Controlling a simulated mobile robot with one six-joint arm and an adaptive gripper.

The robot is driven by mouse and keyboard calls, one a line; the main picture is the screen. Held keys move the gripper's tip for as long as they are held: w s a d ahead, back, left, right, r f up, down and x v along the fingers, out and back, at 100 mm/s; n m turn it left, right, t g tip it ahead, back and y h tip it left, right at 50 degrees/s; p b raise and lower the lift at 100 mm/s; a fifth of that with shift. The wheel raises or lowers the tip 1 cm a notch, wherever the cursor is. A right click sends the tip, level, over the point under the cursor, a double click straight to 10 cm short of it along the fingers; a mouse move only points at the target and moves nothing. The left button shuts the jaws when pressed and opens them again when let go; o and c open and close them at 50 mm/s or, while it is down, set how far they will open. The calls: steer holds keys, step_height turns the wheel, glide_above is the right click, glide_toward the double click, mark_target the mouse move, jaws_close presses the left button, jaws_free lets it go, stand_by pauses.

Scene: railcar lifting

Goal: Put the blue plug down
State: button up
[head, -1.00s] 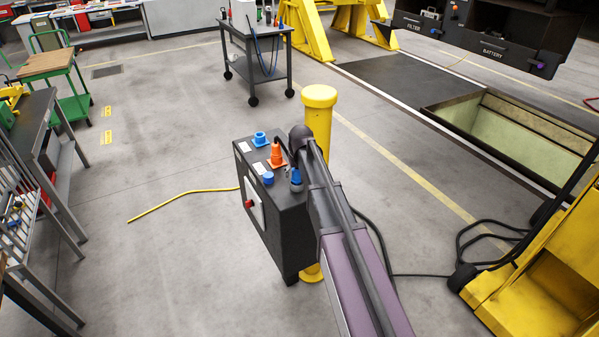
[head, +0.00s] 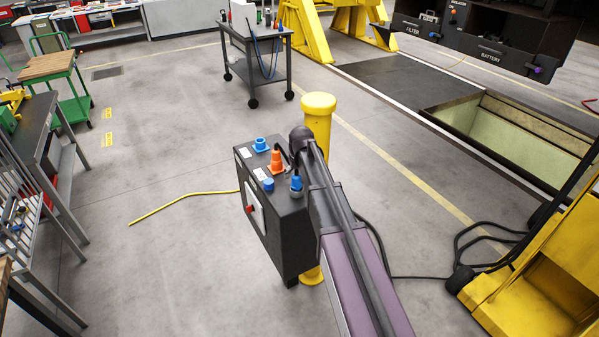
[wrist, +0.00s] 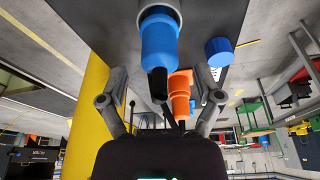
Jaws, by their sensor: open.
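The blue plug (head: 296,183) is at the near right corner of the dark box's top, with a grey collar at its lower end. In the wrist view the blue plug (wrist: 160,45) shows large, its black cable end towards me. My gripper (wrist: 160,82) is open, its fingers apart on either side of that black end, and neither visibly grips the plug. Whether the plug is fully seated cannot be told. The dark box (head: 285,240) stands in front of a yellow post. My arm hides the gripper in the head view.
An orange plug (head: 276,161), a blue cap (head: 268,185) and a blue socket (head: 261,145) are on the box top. The yellow post (head: 318,112) rises close behind. A cable lies at the right by a yellow lifting unit (head: 540,285). Floor left of the box is mostly clear.

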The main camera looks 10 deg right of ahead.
steer(key=p+v, duration=0.8)
steer(key=shift+r, duration=0.4)
steer(key=shift+s, duration=0.1)
stand_by(0.5)
steer(key=s+m+g, duration=0.1)
steer(key=s+g, duration=0.2)
steer(key=s, duration=2.3)
steer(key=shift+s+d+f, duration=0.35)
steer(key=shift+d, duration=0.1)
